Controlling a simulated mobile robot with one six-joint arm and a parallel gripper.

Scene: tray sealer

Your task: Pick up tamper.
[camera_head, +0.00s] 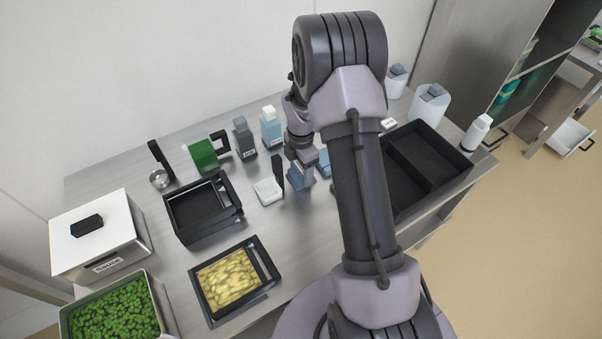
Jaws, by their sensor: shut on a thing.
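My gripper (311,172) points down at the table, below my wrist, with blue-grey parts showing at its end. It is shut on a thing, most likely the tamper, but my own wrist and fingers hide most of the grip. Just left of it is a small white, shallow piece (267,192) with an upright black handle (277,172). I cannot tell whether this piece is the tamper or a separate scoop, or whether the fingers touch it.
Left are a black sealing frame (204,208), a tray of yellow food (229,279), a white lidded box (97,236) and a green-filled container (112,311). Bottles (271,127) and a green-bodied tool (203,154) stand behind. A black divided crate (436,160) is right.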

